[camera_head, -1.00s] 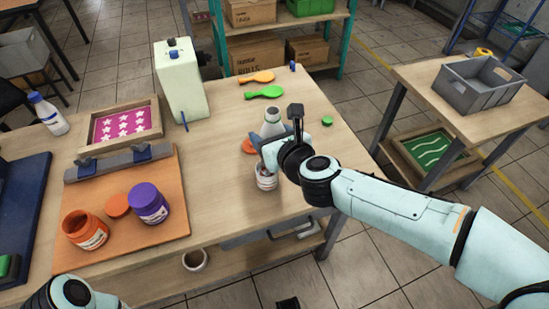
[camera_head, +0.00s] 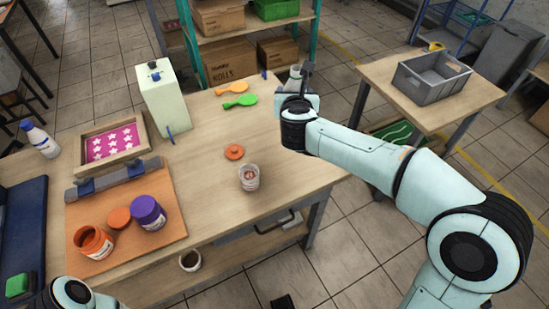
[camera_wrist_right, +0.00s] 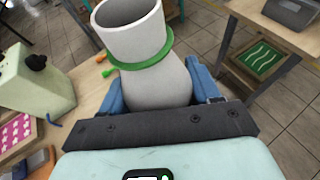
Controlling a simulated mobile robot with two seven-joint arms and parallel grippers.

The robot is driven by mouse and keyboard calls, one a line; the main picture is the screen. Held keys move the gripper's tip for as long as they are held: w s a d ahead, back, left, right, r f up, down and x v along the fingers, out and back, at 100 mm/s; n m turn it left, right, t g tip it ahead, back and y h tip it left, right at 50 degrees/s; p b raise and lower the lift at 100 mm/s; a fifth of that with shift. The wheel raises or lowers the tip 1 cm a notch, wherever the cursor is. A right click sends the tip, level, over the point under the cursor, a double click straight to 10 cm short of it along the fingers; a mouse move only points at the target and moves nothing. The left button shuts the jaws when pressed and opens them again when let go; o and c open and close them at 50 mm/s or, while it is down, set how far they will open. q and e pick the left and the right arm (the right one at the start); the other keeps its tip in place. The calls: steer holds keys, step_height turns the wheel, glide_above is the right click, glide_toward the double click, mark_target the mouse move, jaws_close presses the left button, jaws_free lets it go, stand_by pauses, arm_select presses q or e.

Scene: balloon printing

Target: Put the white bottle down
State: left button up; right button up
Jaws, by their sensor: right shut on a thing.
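The white bottle (camera_wrist_right: 140,60) is open at the top, with a green ring around its neck. My right gripper (camera_wrist_right: 150,98) is shut on its body, with a blue finger on each side. In the head view the bottle (camera_head: 294,78) shows only in part behind my right gripper (camera_head: 298,100), over the table's right end. I cannot tell whether its base touches the table. Part of my left arm shows at the bottom left of the head view, but its gripper is not visible.
A jar (camera_head: 249,177) and an orange lid (camera_head: 234,152) stand on the wooden table (camera_head: 200,205). Orange (camera_head: 94,242) and purple (camera_head: 148,212) jars sit on an orange board. Green (camera_head: 239,102) and orange (camera_head: 231,88) spoon-like items lie near the back. A grey crate (camera_head: 432,82) sits on the right table.

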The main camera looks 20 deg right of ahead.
steer(key=d+f+b, duration=0.1)
steer(key=f, duration=0.5)
steer(key=d+f+m+h+b, duration=0.1)
steer(key=f+b, duration=0.1)
steer(key=f, duration=0.4)
steer(key=d+f+m+g+h+b, duration=0.1)
steer(key=f+b, duration=0.1)
steer(key=f, duration=0.5)
steer(key=shift+s+d, duration=0.2)
steer(key=shift+d, duration=0.15)
arm_select(q)
steer(key=w+a+f+t, duration=0.1)
steer(key=w+f, duration=0.3)
steer(key=shift+a+f+y, duration=0.25)
steer(key=shift+f+y, duration=0.05)
steer(key=shift+f, duration=0.05)
arm_select(e)
steer(key=shift+f+b, duration=0.1)
steer(key=shift+b, duration=0.35)
steer(key=o, duration=1.2)
arm_select(q)
steer(key=shift+w+a+f+t, duration=0.15)
steer(key=shift+w+f+t, duration=0.05)
steer(key=shift+f+t, duration=0.1)
steer(key=shift+r, duration=0.15)
